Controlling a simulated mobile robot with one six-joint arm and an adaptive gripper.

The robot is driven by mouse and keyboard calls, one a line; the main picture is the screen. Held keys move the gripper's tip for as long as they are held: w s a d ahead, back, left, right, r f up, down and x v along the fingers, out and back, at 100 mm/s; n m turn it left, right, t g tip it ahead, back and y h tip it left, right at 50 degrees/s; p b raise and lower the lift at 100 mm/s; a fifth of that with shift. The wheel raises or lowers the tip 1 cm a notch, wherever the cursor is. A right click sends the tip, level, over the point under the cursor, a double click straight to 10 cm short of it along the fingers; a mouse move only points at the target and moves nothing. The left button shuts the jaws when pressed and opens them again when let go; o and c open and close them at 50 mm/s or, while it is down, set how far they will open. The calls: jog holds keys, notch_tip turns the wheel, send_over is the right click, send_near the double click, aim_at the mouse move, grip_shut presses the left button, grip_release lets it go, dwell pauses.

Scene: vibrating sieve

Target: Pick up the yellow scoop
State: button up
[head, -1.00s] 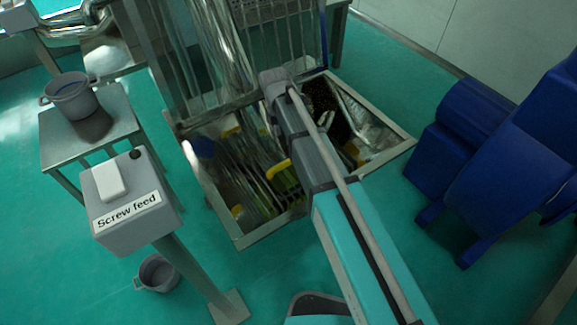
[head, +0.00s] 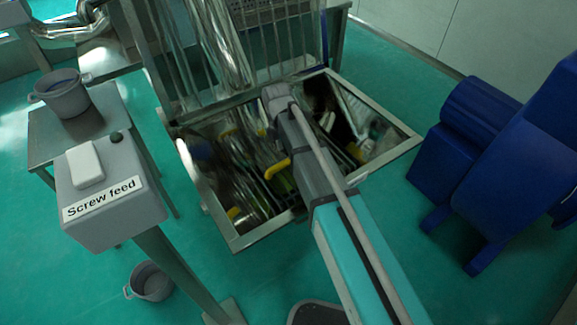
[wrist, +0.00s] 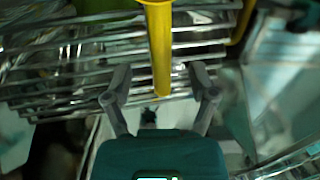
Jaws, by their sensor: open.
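The yellow scoop (wrist: 160,45) shows in the wrist view as a straight yellow handle running down from the top edge, above metal bars. Its lower end lies between the two fingers of my gripper (wrist: 161,90). The fingers are open, with a gap on each side of the handle, and I see no clear contact. The scoop's far end is cut off at the top of the picture. In the head view my arm reaches over the metal-framed bin and hides the fingers. Several yellow parts show in that bin, and I cannot tell which is the scoop.
The bin's metal rim (head: 375,93) surrounds bars and blurred clutter. A second yellow bar (wrist: 242,22) is at the wrist view's upper right. A grey screw feed box (head: 110,190) stands left, with a pot (head: 62,95) on a table behind. Blue machinery (head: 500,150) stands right.

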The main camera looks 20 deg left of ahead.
aim_at(286, 160)
jog(key=shift+f, duration=0.1)
dwell(0.3)
jog(key=shift+s+d+f+b, duration=0.1)
jog(key=shift+s+f+b, duration=0.05)
jog(key=shift+f+b, duration=0.7)
jog(key=shift+s+d+f+b, duration=0.15)
jog(key=shift+f+b, duration=0.65)
jog(key=shift+b, duration=0.05)
jog(key=shift+s+d+f+b, duration=0.1)
jog(key=shift+s+f+b, duration=0.05)
jog(key=shift+f+b, duration=0.7)
jog(key=shift+c, duration=0.3)
grip_shut()
